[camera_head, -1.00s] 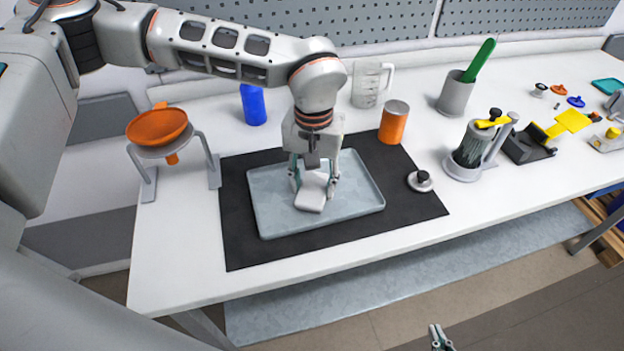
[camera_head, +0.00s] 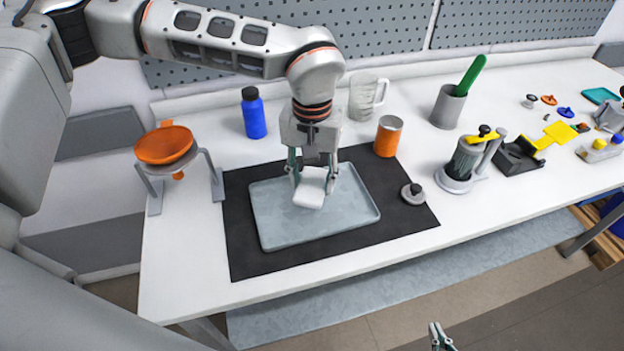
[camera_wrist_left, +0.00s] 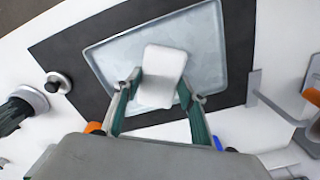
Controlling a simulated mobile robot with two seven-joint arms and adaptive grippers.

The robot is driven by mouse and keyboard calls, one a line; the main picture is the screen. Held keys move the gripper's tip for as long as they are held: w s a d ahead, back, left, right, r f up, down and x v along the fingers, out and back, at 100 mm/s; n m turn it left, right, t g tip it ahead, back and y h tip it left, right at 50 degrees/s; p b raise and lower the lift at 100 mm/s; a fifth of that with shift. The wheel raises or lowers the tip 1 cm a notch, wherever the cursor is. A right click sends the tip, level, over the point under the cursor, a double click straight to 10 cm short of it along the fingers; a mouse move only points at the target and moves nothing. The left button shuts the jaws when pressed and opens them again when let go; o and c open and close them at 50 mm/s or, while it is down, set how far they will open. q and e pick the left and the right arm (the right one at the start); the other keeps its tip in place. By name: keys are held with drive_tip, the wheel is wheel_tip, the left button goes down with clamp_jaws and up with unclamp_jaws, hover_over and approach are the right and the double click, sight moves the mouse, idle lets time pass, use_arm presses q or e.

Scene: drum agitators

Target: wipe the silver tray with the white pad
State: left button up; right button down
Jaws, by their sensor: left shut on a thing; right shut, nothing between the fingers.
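The silver tray (camera_head: 270,228) lies flat on a black mat on the white table; it also shows in the left wrist view (camera_wrist_left: 208,50). My left gripper (camera_head: 312,181) is shut on the white pad (camera_head: 311,190) over the back middle part of the tray. In the left wrist view the pad (camera_wrist_left: 162,72) sits between the two fingers. I cannot tell whether the pad touches the tray. My right gripper (camera_head: 438,335) is at the bottom edge of the head view, in front of the table, shut and empty.
An orange funnel (camera_head: 164,145) on a grey stand is left of the black mat (camera_head: 243,262). A blue bottle (camera_head: 254,117), a clear jug (camera_head: 362,98) and an orange can (camera_head: 388,137) stand behind it. A small grey knob-topped disc (camera_head: 412,196) is on its right edge.

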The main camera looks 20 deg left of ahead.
use_arm(q)
drive_tip(key=shift+r+p, duration=0.6)
drive_tip(key=shift+r, duration=0.85)
